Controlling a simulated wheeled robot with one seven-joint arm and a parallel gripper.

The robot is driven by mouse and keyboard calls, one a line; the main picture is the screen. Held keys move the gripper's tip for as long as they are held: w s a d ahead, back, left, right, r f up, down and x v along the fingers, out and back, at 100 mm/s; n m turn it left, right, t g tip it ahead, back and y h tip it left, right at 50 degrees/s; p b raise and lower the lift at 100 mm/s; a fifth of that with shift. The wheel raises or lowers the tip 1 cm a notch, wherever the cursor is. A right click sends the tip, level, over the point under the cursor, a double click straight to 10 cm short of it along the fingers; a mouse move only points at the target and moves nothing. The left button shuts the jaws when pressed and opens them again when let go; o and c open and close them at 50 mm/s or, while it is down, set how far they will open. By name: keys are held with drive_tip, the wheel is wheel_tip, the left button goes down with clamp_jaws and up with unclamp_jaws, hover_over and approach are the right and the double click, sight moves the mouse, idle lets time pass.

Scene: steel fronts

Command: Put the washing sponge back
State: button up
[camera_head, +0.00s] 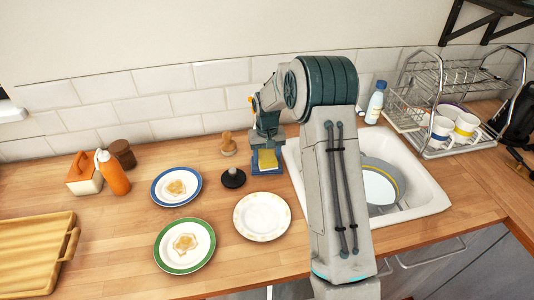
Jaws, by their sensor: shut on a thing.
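The yellow washing sponge (267,159) is at the left edge of the sink, below my gripper. My gripper (267,148) points down and is shut on the sponge from above. A small blue holder (266,172) shows around and under the sponge on the counter. The sponge appears over or inside the holder; I cannot tell whether it rests on its base. My arm hides part of the sink.
The white sink (432,192) holds a pan (380,187). A black round object (233,178), a wooden-topped brush (228,144) and a white plate (262,217) stand near the holder. A dish rack (440,150) with mugs is at right. Two plates with food lie at left.

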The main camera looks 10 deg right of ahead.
drive_tip(key=shift+f, duration=0.1)
drive_tip(key=shift+f, duration=0.1)
drive_tip(key=o, duration=1.1)
drive_tip(key=shift+o, duration=0.2)
